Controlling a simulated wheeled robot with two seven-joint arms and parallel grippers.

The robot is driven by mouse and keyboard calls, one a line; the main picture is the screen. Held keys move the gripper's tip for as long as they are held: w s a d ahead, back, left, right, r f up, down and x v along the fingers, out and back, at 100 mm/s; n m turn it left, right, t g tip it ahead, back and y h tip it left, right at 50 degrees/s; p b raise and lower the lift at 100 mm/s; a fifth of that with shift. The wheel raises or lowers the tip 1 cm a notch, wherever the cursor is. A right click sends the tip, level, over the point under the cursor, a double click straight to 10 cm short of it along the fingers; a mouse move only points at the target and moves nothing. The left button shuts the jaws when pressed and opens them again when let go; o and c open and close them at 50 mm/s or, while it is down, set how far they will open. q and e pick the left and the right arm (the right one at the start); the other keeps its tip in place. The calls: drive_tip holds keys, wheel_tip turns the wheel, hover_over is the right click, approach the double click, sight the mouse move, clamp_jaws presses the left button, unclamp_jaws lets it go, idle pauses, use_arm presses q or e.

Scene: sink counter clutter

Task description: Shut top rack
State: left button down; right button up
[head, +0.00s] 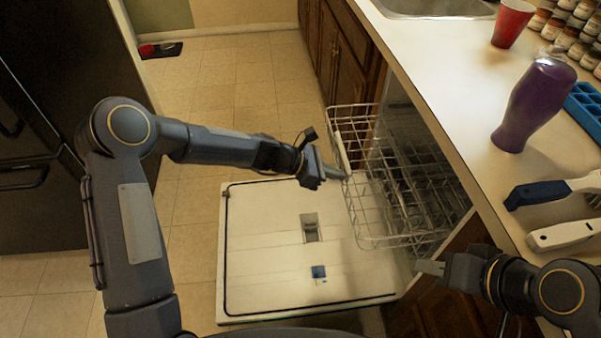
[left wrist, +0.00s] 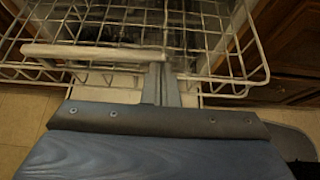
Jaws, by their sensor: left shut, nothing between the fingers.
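The dishwasher's top rack (head: 372,215) is a white wire basket, pulled partly out of the cabinet above the lowered door (head: 265,265). Its inner part reaches under the counter. My left gripper (head: 340,173) is shut and empty at the rack's outer front edge. In the left wrist view its fingertips (left wrist: 160,72) are at the rack's white front bar (left wrist: 95,53); I cannot tell whether they touch it. My right gripper (head: 425,267) is low beside the rack's near corner, by the counter edge; whether its fingers are open is unclear.
The counter (head: 440,60) runs above the rack on the right.

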use_arm(q)
drive_tip(key=w+d+p, duration=0.2)
drive_tip(key=d, duration=1)
drive_tip(key=w+d+p, duration=0.3)
drive_tip(key=d, duration=0.9)
drive_tip(key=shift+d+r, duration=0.2)
drive_tip(key=shift+d, duration=0.2)
drive_tip(key=shift+r, duration=0.1)
